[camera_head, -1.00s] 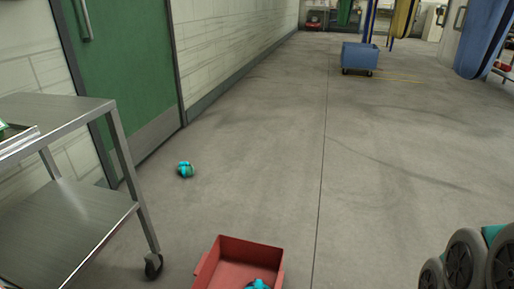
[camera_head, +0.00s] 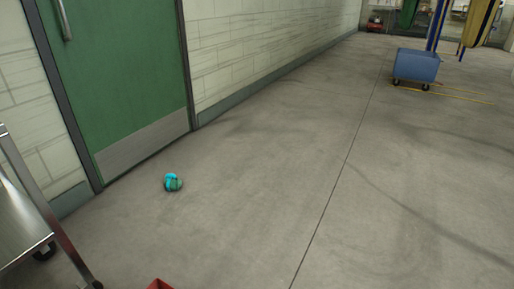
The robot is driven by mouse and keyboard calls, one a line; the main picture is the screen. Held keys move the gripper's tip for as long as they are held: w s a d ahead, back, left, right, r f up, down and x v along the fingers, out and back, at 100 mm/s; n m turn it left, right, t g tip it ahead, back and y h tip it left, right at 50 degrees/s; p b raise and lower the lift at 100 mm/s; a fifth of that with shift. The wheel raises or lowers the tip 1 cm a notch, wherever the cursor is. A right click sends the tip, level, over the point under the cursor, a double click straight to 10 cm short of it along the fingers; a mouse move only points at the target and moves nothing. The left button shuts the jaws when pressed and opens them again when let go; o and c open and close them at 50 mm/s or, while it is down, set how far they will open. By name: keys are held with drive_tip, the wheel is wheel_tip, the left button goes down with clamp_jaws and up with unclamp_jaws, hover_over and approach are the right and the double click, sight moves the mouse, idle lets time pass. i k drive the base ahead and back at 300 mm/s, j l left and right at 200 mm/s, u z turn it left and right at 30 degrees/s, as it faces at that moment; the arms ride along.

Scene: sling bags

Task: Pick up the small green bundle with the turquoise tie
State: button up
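The small green bundle with the turquoise tie (camera_head: 173,183) lies on the bare concrete floor, left of the picture's middle, in front of the green door. It stands apart from the wall and from everything else. My gripper is not in view.
A metal cart (camera_head: 25,215) stands at the left edge, with a caster near the bottom. A corner of a red bin (camera_head: 159,284) shows at the bottom edge. The green door (camera_head: 115,75) and pale block wall run along the left. A blue wheeled bin (camera_head: 416,66) stands far right. The floor around the bundle is clear.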

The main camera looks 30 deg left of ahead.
sight(171, 182)
drive_tip(key=i+u, duration=0.3)
drive_tip(key=i, duration=0.2)
drive_tip(key=i+u, duration=0.3)
drive_tip(key=i, duration=0.15)
drive_tip(key=i+l+u, duration=0.1)
drive_tip(key=i+u, duration=0.2)
drive_tip(key=i, duration=0.2)
drive_tip(key=i+l+u, duration=0.25)
drive_tip(key=i, duration=0.2)
drive_tip(key=i+j+u, duration=0.25)
drive_tip(key=u, duration=0.2)
drive_tip(key=i+j+u, duration=0.15)
drive_tip(key=i+u, duration=0.15)
drive_tip(key=u, duration=0.15)
drive_tip(key=i+u, duration=0.65)
drive_tip(key=u, duration=0.25)
drive_tip(key=i+j+u, duration=0.15)
drive_tip(key=i+j, duration=0.2)
drive_tip(key=i, duration=0.15)
